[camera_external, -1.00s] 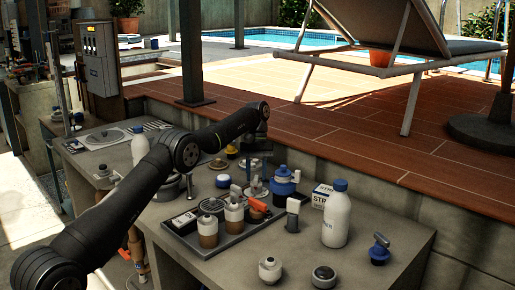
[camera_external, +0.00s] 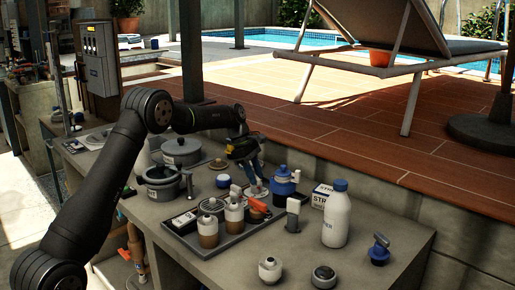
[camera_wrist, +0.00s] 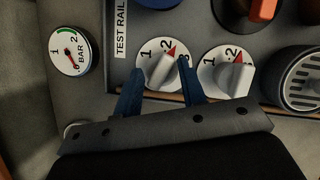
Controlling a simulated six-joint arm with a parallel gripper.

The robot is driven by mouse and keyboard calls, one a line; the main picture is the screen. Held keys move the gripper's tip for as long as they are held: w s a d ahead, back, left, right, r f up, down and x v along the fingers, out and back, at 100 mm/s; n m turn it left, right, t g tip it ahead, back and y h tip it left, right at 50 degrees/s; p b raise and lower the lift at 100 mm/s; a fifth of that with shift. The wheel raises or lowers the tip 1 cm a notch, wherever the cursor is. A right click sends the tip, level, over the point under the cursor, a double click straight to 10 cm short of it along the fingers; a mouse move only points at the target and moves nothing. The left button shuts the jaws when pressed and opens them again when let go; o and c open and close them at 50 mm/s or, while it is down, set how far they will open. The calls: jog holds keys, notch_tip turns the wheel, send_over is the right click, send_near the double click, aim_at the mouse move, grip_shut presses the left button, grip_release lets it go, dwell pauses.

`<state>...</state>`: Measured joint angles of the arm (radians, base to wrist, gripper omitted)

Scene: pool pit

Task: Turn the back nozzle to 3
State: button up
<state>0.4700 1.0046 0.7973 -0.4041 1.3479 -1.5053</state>
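In the wrist view, two white round nozzle dials stand side by side. The left dial (camera_wrist: 163,70) carries the numbers 1, 2 and 3, and its red pointer tip is just by the 2. The right dial (camera_wrist: 227,74) has its red mark close to the 2. My gripper (camera_wrist: 161,82) is open, its blue fingers on either side of the left dial's grey-white knob. One finger partly covers the 3. I cannot tell whether the fingers touch the knob. In the external view my gripper (camera_external: 256,182) points down behind the tray; which nozzle is there is unclear.
A BAR gauge (camera_wrist: 70,51), a TEST RAIL label (camera_wrist: 121,28), an orange handle (camera_wrist: 263,10) and a dark grille (camera_wrist: 302,78) surround the dials. The tray (camera_external: 218,247), a white bottle (camera_external: 338,222) and a blue-topped container (camera_external: 284,184) crowd the bench.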

jog(key=n, duration=0.2)
jog(key=n+t, duration=0.1)
jog(key=n, duration=0.1)
jog(key=shift+s+t, duration=0.15)
jog(key=shift+t, duration=0.15)
jog(key=n+t, duration=0.1)
jog(key=n, duration=0.2)
jog(key=shift+s+n+t, duration=0.1)
jog(key=shift+n+t, duration=0.2)
jog(key=shift+n, duration=0.1)
jog(key=d+r+v, duration=0.1)
jog(key=v, duration=2.2)
jog(key=s+a+r+m, duration=0.3)
jog(key=s+m, duration=0.3)
jog(key=s, duration=0.2)
jog(key=shift+s+a+t, duration=0.15)
jog(key=shift+a+t, duration=0.25)
jog(key=shift+a, duration=0.5)
jog(key=shift+r, duration=0.15)
